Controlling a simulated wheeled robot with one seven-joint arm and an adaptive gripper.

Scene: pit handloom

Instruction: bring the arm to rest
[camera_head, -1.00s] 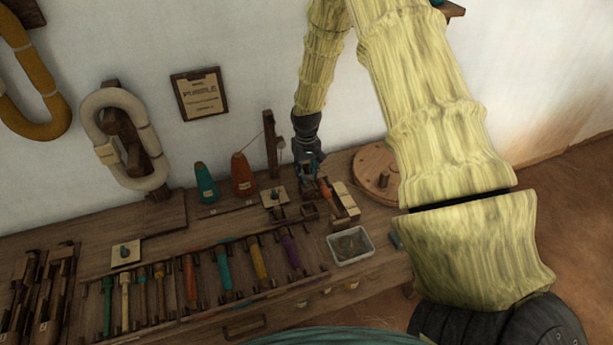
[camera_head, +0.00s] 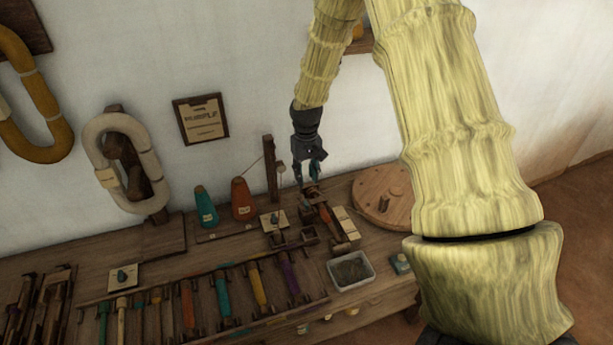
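My gripper (camera_head: 309,177) hangs from my sleeved arm above the back of the wooden bench (camera_head: 62,252), pointing down. Its fingers look spread, with a gap between them, and I see nothing held. A wooden winder-like device (camera_head: 322,210) sits on the bench just below the fingertips, apart from them. My arm's pale yellow sleeve covers the right part of the view.
Thread cones, teal (camera_head: 206,207) and orange (camera_head: 243,200), stand left of the gripper by a wooden post (camera_head: 270,165). A round wooden disc (camera_head: 381,196) and a clear tray (camera_head: 351,270) lie to the right. A rack of coloured bobbins (camera_head: 222,296) fills the front.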

